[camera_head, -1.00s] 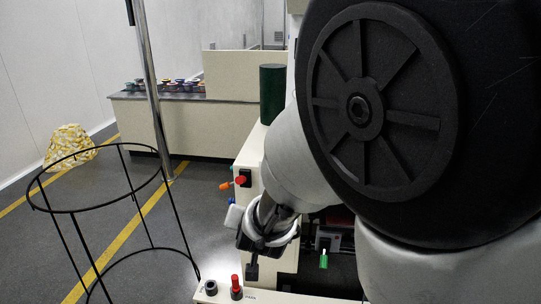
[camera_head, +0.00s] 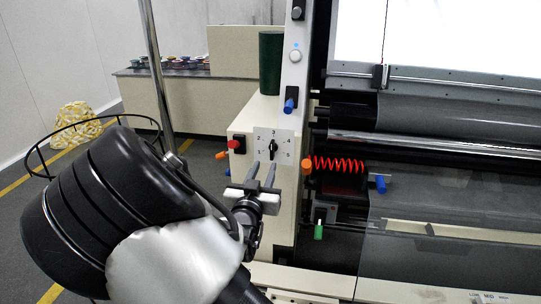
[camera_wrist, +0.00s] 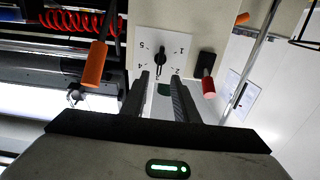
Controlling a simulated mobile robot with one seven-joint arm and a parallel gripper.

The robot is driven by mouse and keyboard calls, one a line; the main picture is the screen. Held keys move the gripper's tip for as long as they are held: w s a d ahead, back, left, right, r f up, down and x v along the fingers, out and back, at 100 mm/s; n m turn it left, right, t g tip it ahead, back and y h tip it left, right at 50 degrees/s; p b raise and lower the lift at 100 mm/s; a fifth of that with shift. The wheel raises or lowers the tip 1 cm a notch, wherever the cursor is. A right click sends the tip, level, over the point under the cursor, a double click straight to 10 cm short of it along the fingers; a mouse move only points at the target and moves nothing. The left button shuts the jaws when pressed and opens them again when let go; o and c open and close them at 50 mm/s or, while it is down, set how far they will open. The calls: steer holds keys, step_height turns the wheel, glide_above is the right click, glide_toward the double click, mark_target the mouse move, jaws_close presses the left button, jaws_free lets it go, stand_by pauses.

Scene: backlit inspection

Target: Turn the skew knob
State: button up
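The skew knob (camera_head: 273,149) is a small black pointer knob on a white dial plate (camera_head: 262,137) numbered 1 to 5, on the front of a cream cabinet. Its pointer looks roughly upright, near 3. In the wrist view the knob (camera_wrist: 160,60) appears on its plate just beyond the fingertips. My gripper (camera_head: 263,174) is open and empty, its two fingers pointing at the dial from just below the knob. In the wrist view the gripper (camera_wrist: 160,84) has its fingers apart with the knob roughly between their lines, not visibly touching.
A red coiled hose (camera_head: 338,164) and rollers lie further right. A black wire hoop stand (camera_head: 60,142) is at left.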

mark_target(271, 151)
steer(key=w, duration=0.3)
steer(key=w+d, duration=0.1)
steer(key=w, duration=0.2)
steer(key=w+d, duration=0.1)
steer(key=w, duration=0.2)
steer(key=shift+b, duration=0.3)
steer(key=shift+a, duration=0.1)
jaws_close()
